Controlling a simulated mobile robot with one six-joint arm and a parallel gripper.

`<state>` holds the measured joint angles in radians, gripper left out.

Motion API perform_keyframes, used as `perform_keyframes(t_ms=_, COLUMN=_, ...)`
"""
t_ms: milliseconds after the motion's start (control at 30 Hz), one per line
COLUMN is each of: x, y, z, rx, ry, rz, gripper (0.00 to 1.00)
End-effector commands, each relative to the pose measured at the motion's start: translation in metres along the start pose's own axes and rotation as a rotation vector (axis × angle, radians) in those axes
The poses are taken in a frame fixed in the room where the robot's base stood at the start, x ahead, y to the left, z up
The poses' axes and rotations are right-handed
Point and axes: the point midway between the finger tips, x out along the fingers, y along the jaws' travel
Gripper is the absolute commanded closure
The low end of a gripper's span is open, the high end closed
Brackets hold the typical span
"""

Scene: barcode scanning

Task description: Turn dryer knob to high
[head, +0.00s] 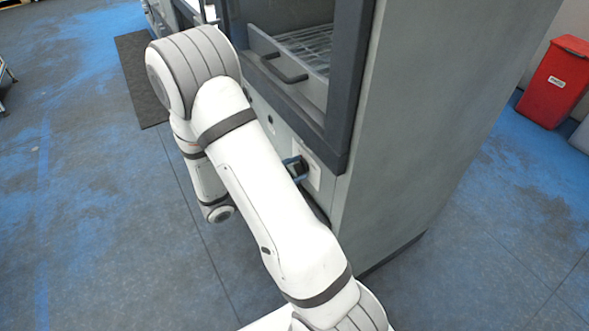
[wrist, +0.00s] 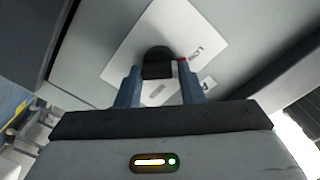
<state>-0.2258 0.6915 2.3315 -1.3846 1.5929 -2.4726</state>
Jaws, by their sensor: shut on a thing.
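The dryer (head: 425,110) is a tall grey cabinet right of my arm in the head view. Its dark knob (wrist: 157,57) sits on a white label plate (wrist: 190,40) in the wrist view. The plate also shows on the lower front of the dryer in the head view (head: 315,178). My gripper (wrist: 160,78) has its blue fingers on either side of the knob, shut on it. In the head view my gripper (head: 295,168) is mostly hidden behind my arm.
A dark-framed opening above the knob shows a wire rack (head: 308,48) and a dark handle (head: 284,68). A red bin (head: 555,82) stands at the far right. Blue-grey floor (head: 80,200) is open to the left.

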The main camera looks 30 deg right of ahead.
Motion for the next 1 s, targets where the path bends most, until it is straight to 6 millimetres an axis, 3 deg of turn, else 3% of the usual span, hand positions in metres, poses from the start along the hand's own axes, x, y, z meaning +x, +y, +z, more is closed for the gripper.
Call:
perform_keyframes(t_ms=100, x=0.0002, y=0.0001, z=-0.0001, rx=0.0, ry=0.0, rz=0.001, gripper=0.88)
perform_keyframes(t_ms=467, x=0.0005, y=-0.0009, z=-0.0021, rx=0.065, ry=0.002, rz=0.001, gripper=0.88)
perform_keyframes(t_ms=1000, x=0.001, y=0.0018, z=-0.0017, rx=0.514, ry=0.003, rz=0.002, gripper=0.88)
